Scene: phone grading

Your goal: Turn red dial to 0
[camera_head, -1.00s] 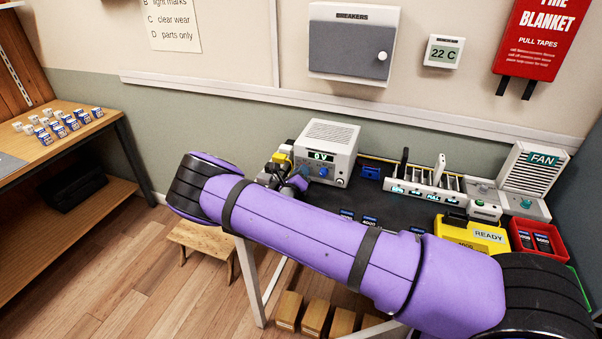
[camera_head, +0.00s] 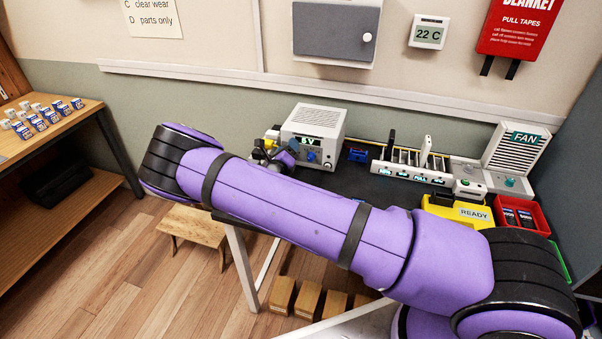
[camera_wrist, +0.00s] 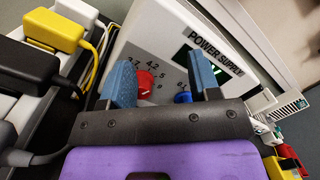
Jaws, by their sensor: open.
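The power supply (camera_head: 325,121) is a pale grey box at the back left of the dark bench, and its label and front panel (camera_wrist: 216,47) fill much of the wrist view. The red dial (camera_wrist: 146,81) sits on its front between my gripper's blue fingers, closer to the left one. Numbers are printed around the dial; its pointer is not clear. A blue dial (camera_wrist: 183,97) sits near the right finger. My gripper (camera_wrist: 162,80) is open in front of the panel; contact with the red dial cannot be told. In the head view my gripper (camera_head: 285,158) partly hides the panel.
Yellow and black plugs (camera_wrist: 52,30) and cables crowd the left of the wrist view. A rack (camera_head: 415,168), a yellow READY bin (camera_head: 440,208), a red bin (camera_head: 522,213) and a fan unit (camera_head: 516,150) stand to the right. My arm crosses the bench front.

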